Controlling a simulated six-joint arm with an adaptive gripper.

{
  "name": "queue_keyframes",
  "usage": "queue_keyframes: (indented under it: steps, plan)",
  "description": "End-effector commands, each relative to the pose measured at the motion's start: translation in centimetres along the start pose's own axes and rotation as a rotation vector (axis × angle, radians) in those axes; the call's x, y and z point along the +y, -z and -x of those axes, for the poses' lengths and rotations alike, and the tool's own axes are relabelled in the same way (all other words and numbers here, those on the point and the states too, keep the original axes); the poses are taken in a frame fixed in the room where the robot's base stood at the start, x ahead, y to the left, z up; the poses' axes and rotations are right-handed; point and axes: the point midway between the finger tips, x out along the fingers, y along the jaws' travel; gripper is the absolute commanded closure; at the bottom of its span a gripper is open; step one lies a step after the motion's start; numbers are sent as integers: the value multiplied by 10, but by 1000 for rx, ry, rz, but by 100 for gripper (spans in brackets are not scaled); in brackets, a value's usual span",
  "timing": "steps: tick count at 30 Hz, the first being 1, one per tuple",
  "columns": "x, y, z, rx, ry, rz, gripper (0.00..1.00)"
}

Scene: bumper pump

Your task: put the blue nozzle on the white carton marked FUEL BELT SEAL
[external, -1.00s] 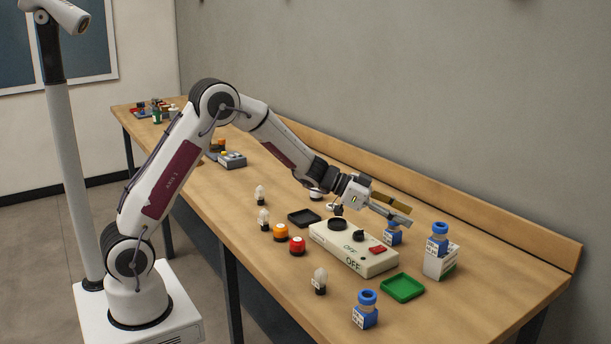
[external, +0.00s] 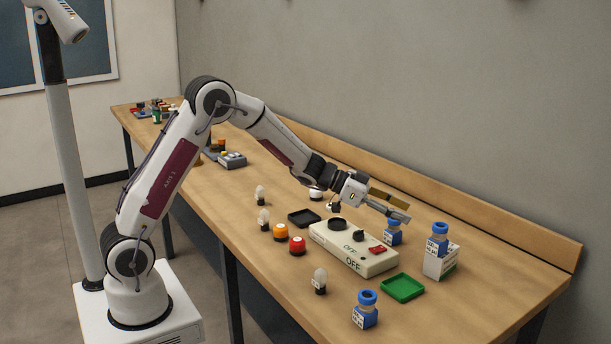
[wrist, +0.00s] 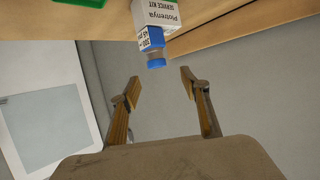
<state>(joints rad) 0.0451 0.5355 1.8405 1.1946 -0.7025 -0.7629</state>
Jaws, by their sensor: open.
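A blue nozzle (external: 440,236) with a white label stands upright on a white carton (external: 436,266) at the right of the bench. In the wrist view the nozzle (wrist: 155,62) and the carton (wrist: 158,14) show upside down, in contact. The carton's printing there seems to include "SERVICE KIT"; I cannot read FUEL BELT SEAL. My gripper (external: 408,212) is open and empty, to the left of that nozzle and apart from it. In the wrist view, the gap between my fingers (wrist: 160,88) is clear.
Another blue nozzle (external: 393,235) stands below my gripper, partly hidden, and one more (external: 366,312) stands near the front edge.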

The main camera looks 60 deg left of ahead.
Motion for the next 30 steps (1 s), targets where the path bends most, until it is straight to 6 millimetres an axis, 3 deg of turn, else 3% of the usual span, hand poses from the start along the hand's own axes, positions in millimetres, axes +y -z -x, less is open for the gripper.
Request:
queue_keyframes:
  steps: [8, 16, 23, 30]
  plan:
    - [-27, 27, 41, -15, 164, -13, 54]
    - [-53, 46, 109, -68, 373, 3, 54]
    - [-61, 48, 172, -131, 521, 43, 54]
    - [-54, 36, 237, -211, 638, 107, 54]
